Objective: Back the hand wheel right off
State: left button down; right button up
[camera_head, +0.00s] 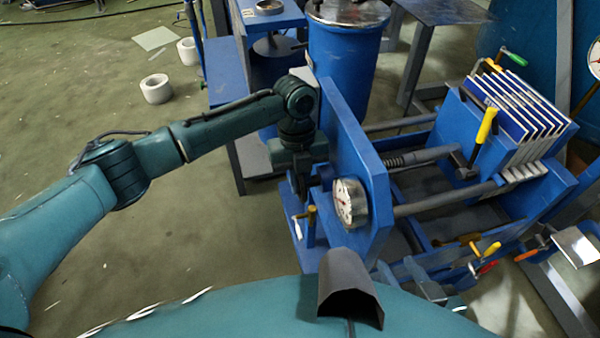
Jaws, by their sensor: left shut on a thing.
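The blue press has a thick upright end plate (350,150) facing my left arm. A threaded screw (405,159) runs from its far side towards the pack of plates. My left gripper (300,190) is at the near-left face of this end plate, roughly in line with the screw. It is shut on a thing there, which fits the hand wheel. The wheel itself is hidden by the gripper and wrist, so its rim and how far it stands from the plate cannot be told. My right gripper is not in view.
A blue drum (345,55) is behind. Filter plates (520,110) and a yellow handle (486,125) are right. The floor at left is mostly clear.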

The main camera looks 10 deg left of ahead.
pick_arm(q)
jog(key=shift+g, duration=0.3)
jog(key=c, duration=1.4)
grip_release()
jog(key=shift+c, duration=0.2)
jog(key=p+v, duration=0.1)
jog(key=v, duration=1.2)
jog(key=shift+a, duration=0.2)
jog(key=shift+r, duration=0.1)
